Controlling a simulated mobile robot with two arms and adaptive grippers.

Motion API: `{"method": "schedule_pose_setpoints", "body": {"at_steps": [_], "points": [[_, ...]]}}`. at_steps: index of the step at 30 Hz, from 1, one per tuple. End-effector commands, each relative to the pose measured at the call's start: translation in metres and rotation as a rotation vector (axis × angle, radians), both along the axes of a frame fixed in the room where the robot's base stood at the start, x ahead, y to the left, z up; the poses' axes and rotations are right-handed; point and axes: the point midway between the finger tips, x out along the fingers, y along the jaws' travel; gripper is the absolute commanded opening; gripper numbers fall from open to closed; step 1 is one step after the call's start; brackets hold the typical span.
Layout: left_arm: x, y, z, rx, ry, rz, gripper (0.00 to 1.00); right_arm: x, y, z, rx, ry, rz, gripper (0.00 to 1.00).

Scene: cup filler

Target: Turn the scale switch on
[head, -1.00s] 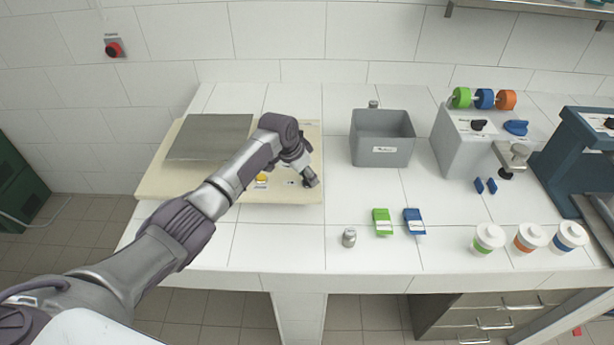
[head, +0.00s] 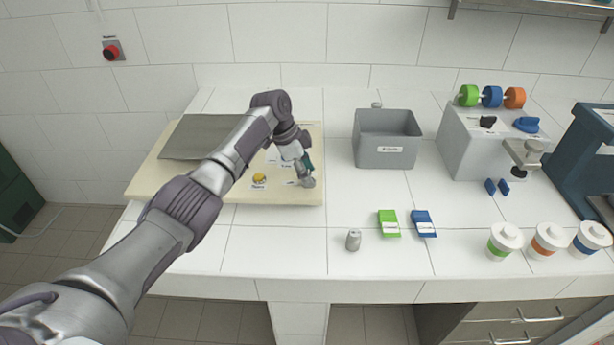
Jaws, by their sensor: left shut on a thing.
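The scale (head: 150,182) is a cream, flat-bodied unit with a grey weighing plate (head: 190,140) at the back left of the table. A yellow round button (head: 260,178) sits on its front panel, with small labels around it. My left gripper (head: 306,181) is at the right front part of this panel, right of the yellow button. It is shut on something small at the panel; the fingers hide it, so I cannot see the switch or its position. My right gripper is not in view.
A grey bin (head: 388,155) stands right of the scale. A metal weight (head: 353,240), a green packet (head: 389,223) and a blue packet (head: 423,223) lie in front. Lidded cups (head: 505,240) and a grey filler machine (head: 485,140) are further right.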

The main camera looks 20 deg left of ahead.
Motion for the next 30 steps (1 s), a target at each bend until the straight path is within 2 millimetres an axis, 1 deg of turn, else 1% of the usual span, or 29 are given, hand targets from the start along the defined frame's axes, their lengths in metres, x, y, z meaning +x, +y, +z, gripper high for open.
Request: {"method": "schedule_pose_setpoints", "body": {"at_steps": [3,15,16,19,20,26,30], "points": [[0.0007,0.0002,0.0001,0.002,-0.002,-0.013,0.15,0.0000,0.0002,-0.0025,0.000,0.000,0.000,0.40],[0.0005,0.0002,0.0009,0.002,-0.002,-0.019,0.15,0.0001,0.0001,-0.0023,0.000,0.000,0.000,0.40],[0.0005,0.0001,0.0008,0.002,-0.002,-0.019,0.55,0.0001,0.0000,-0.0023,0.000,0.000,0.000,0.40],[0.0005,0.0001,0.0008,0.001,-0.002,-0.018,0.71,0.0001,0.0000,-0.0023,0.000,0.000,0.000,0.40],[0.0005,0.0002,0.0006,0.001,-0.002,-0.018,0.75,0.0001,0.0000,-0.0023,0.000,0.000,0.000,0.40],[0.0003,0.0002,0.0003,0.001,0.000,-0.017,0.75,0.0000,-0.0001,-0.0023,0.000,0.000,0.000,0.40],[0.0002,0.0011,0.0025,0.001,-0.001,-0.016,0.75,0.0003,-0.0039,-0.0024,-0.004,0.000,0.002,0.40]]}}
